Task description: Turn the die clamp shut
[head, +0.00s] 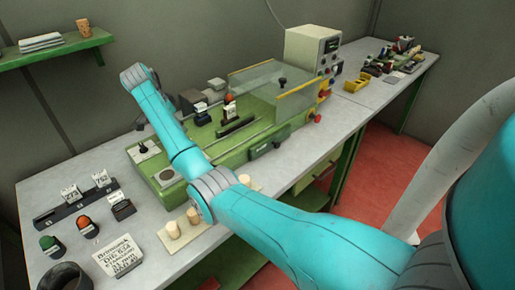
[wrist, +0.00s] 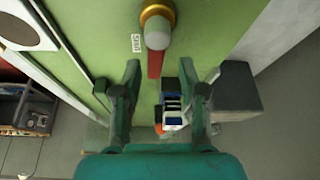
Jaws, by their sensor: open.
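In the wrist view, a clamp-like fitting with a gold collar and a grey rounded knob (wrist: 157,28) stands on a green machine face, with a red bar (wrist: 155,64) running down from it. I take it for the die clamp. A small white label (wrist: 136,43) sits left of it, too small to read surely. My gripper (wrist: 160,68) is open and empty, its fingers apart below the knob and not touching it. In the head view my gripper is not clearly visible, and I cannot pick out the clamp there.
The green machine (head: 205,142) fills the bench's middle, with a red-topped fixture (head: 229,99). Cork stoppers (head: 172,229) stand on the front of the bench. In the wrist view, a grey box (wrist: 236,91) is right of my right finger.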

